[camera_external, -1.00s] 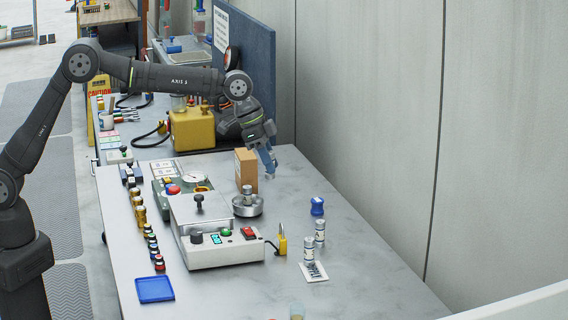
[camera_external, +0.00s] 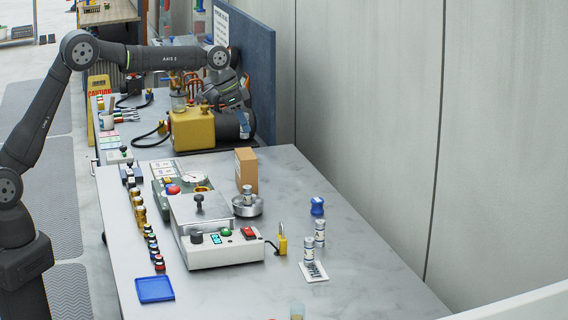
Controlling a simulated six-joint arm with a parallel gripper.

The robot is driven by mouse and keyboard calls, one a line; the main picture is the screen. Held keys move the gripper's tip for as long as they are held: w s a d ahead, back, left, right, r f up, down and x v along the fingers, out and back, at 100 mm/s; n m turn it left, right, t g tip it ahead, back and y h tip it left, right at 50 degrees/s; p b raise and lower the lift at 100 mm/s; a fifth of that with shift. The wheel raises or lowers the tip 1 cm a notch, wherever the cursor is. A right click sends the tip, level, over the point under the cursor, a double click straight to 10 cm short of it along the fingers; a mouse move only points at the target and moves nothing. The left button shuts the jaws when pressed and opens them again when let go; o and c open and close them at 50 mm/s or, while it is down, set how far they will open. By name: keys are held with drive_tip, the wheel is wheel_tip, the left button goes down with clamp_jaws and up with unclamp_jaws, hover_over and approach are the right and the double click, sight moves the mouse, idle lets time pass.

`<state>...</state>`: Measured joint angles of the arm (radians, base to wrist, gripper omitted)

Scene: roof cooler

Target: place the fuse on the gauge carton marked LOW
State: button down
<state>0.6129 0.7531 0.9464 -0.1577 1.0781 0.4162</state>
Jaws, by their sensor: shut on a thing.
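My gripper (camera_external: 244,122) is over the far end of the bench, beside the dark motor of the yellow pump. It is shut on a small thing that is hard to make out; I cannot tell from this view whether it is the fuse. A tan carton (camera_external: 246,170) stands upright on the bench, nearer than my gripper and apart from it. No LOW mark can be read on it. Silver and white cylinders, possibly fuses, stand near the right edge (camera_external: 320,233), on a white card (camera_external: 309,251), and in a round metal dish (camera_external: 248,195).
The yellow pump (camera_external: 190,130) and blue panel (camera_external: 258,70) crowd my gripper. A grey test box (camera_external: 225,250), blue tray (camera_external: 155,289), blue-capped item (camera_external: 317,206) and yellow tool (camera_external: 282,243) are on the bench. The right front of the bench is mostly clear.

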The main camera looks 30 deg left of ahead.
drive_tip(key=shift+w+a+f, duration=0.25)
drive_tip(key=shift+w+f, duration=0.15)
drive_tip(key=shift+w, duration=0.2)
drive_tip(key=shift+w+a+f, duration=0.25)
drive_tip(key=shift+w+f, duration=0.15)
drive_tip(key=shift+w, duration=0.2)
drive_tip(key=shift+f, duration=1.95)
drive_tip(key=shift+f, duration=0.1)
drive_tip(key=c, duration=1.2)
unclamp_jaws()
drive_tip(key=v, duration=1.2)
